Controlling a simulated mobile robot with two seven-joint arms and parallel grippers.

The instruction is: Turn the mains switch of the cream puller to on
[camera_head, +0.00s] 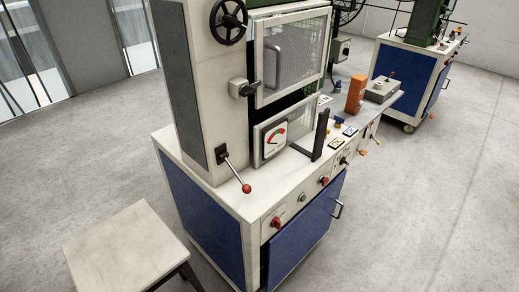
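The cream puller (213,75) is a tall cream machine on a cabinet with blue panels. Its front edge carries a red rotary knob (276,222), a green button (302,197) and another red knob (323,181). A grey box with a black handle (243,88) sits on the column beside the mesh door. I cannot read any labels, so I cannot tell for certain which control is the mains switch or its setting. Neither of my grippers is in view.
A lever with a red ball (246,188) sticks out above the front panel. A cream stool or small table (130,250) stands at the lower left. The blue cabinet door (300,240) has a protruding handle. Another cabinet (410,75) stands behind. The floor at right is clear.

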